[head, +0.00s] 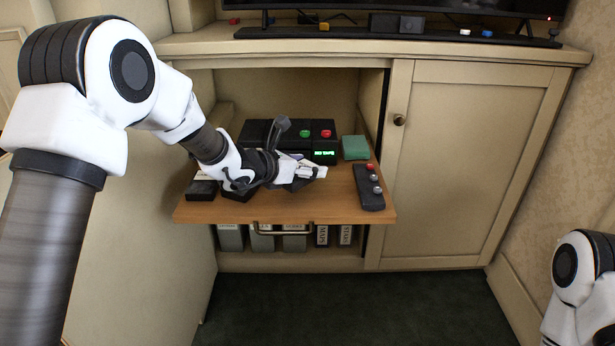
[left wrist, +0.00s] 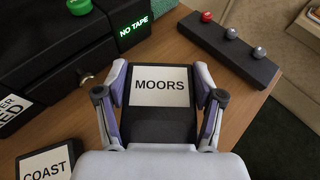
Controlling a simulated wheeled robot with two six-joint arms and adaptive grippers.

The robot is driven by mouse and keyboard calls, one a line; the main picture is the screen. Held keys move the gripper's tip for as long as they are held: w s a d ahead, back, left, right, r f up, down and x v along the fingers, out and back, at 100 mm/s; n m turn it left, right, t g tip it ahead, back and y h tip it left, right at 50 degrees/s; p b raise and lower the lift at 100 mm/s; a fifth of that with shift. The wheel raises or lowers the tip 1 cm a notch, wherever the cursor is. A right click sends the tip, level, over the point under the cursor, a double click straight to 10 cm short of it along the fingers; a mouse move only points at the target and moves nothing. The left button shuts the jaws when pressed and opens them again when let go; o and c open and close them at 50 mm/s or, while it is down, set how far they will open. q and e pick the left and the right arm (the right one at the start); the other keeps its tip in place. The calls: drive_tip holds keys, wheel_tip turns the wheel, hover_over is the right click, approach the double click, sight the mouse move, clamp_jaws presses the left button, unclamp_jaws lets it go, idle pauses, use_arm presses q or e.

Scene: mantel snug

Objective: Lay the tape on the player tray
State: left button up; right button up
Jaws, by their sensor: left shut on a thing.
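My left gripper (head: 308,172) reaches over the pull-out wooden shelf. It is shut on a flat black tape with a white label reading MOORS (left wrist: 160,93), with a finger at each side. The tape's height above the shelf is unclear. The black player (head: 258,131) stands at the back of the shelf with a green and a red button. Its green display (head: 324,154) reads NO TAPE in the left wrist view (left wrist: 133,27). I cannot make out the player's tray. A tape labelled COAST (left wrist: 46,164) lies at lower left. My right gripper is out of view.
A black remote-like box (head: 369,187) with red and grey knobs lies at the shelf's right. A green box (head: 355,147) sits behind it. A black item with a white label (head: 201,189) lies at the shelf's left. Binders (head: 293,238) stand below. A closed cupboard door (head: 470,160) is right.

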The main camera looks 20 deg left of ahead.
use_arm(q)
drive_tip(key=shift+w+a+f, duration=0.1)
drive_tip(key=shift+w+f, duration=0.15)
drive_tip(key=shift+w, duration=0.25)
drive_tip(key=shift+w+a+f, duration=0.1)
drive_tip(key=shift+w+f, duration=0.1)
drive_tip(key=shift+w, duration=0.3)
wheel_tip(320, 180, down, 3)
drive_tip(key=shift+b, duration=0.95)
drive_tip(key=shift+r, duration=0.15)
drive_tip(key=o, duration=1.2)
